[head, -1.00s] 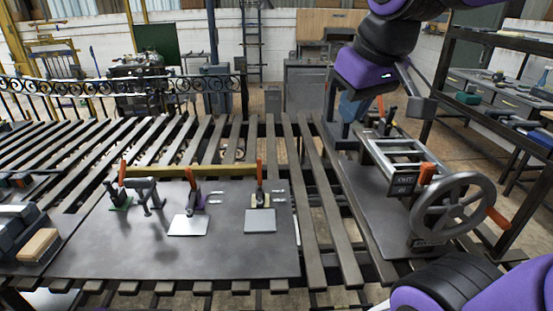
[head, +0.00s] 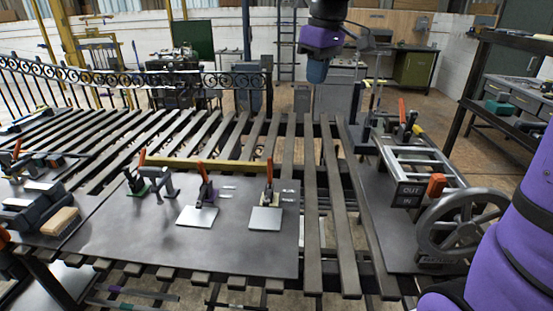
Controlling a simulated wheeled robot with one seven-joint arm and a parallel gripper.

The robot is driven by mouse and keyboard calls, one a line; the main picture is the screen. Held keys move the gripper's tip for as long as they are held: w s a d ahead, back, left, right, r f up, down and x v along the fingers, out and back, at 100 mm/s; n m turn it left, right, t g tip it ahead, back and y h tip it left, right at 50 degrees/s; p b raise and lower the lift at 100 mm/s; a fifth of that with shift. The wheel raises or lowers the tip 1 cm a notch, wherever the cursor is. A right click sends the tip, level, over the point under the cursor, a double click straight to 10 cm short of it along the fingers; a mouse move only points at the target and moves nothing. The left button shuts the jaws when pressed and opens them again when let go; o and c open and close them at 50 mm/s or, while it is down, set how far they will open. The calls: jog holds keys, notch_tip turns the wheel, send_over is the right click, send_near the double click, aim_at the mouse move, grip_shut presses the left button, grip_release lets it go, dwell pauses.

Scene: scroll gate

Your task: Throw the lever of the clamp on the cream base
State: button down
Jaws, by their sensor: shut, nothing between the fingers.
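Three toggle clamps with orange levers stand in a row on a dark plate (head: 130,240). The right clamp (head: 268,196) seems to have the cream base, small and partly hidden by its own body. Its orange lever (head: 269,169) stands upright, and a pale square pad (head: 265,219) lies in front of it. The middle clamp (head: 206,191) has a purple base and the left clamp (head: 135,184) a green one. My gripper (head: 317,72) hangs high beyond the plate, right of the cream-base clamp and apart from everything. It is shut and empty; its fingertips are hard to make out.
A yellow bar (head: 215,165) runs behind the clamps. On the right stand a handwheel (head: 460,222) and a metal frame with an OUT/IN sign (head: 411,196). A dark block with a brush (head: 60,221) lies at the left. The slats (head: 335,230) right of the plate are clear.

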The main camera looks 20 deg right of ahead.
jog(key=w+f+n+g+y, duration=0.1)
jog(key=w+f+n+g, duration=0.3)
jog(key=w, duration=0.7)
jog(key=w+d+f+n+y, duration=0.2)
jog(key=w+f+n+y, duration=0.1)
jog(key=w+f, duration=1.1)
jog(key=n+g+y, duration=0.1)
jog(key=y, duration=0.1)
send_near(270, 171)
jog(key=w+f, duration=0.4)
jog(key=f, duration=0.1)
jog(key=shift+s+a, duration=1.45)
jog(key=shift+s, duration=0.3)
